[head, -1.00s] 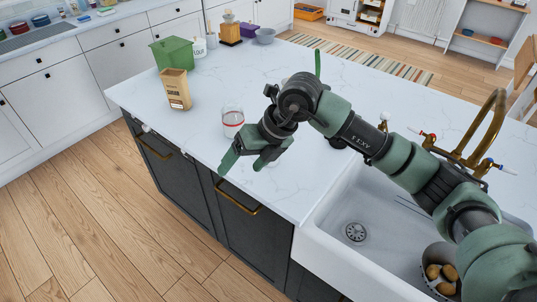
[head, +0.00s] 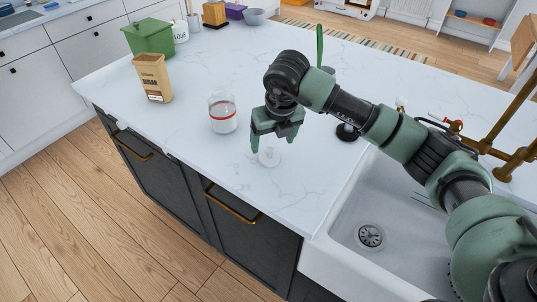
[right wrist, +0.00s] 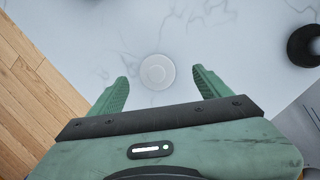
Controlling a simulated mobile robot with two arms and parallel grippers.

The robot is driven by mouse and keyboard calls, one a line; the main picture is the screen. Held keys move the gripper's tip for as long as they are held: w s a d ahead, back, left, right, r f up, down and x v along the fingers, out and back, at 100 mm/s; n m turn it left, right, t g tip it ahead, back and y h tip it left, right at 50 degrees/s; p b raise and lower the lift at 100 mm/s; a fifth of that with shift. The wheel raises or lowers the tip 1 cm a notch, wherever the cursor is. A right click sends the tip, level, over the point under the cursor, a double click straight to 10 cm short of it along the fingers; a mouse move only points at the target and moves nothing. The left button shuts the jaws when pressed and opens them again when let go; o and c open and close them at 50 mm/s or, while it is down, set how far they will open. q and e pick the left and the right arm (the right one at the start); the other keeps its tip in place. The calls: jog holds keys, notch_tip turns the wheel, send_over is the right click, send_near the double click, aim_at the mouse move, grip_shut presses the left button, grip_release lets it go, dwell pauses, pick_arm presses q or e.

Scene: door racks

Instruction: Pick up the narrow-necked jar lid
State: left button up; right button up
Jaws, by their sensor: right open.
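The jar lid (head: 269,156) is a small, pale, round disc with a raised knob, lying on the white marble counter near its front edge. In the right wrist view the lid (right wrist: 157,72) sits centred just beyond the fingertips. My right gripper (head: 273,146) is open, pointing down above the lid, with a green finger to either side in the picture; it also shows in the right wrist view (right wrist: 161,78). The fingers do not touch the lid. A clear glass jar (head: 222,110) with a red band stands upright left of the gripper. My left gripper is not in view.
A brown sugar bag (head: 153,78) and a green box (head: 149,38) stand at the far left of the counter. A white sink (head: 335,242) with a brass tap (head: 500,140) is at the right. A dark round object (head: 347,131) stands right of the gripper.

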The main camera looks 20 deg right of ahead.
aim_at(269, 149)
jog(key=x, duration=0.1)
jog(key=p+x, duration=0.1)
jog(key=x, duration=0.1)
jog(key=p+x, duration=0.1)
jog(key=shift+a+f, duration=0.2)
jog(key=shift+a, duration=0.1)
jog(key=shift+f, duration=0.25)
jog(key=c, duration=1.4)
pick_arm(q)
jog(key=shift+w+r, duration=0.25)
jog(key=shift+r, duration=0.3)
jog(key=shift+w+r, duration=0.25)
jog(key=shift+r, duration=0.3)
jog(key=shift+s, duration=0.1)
pick_arm(e)
jog(key=shift+r, duration=0.2)
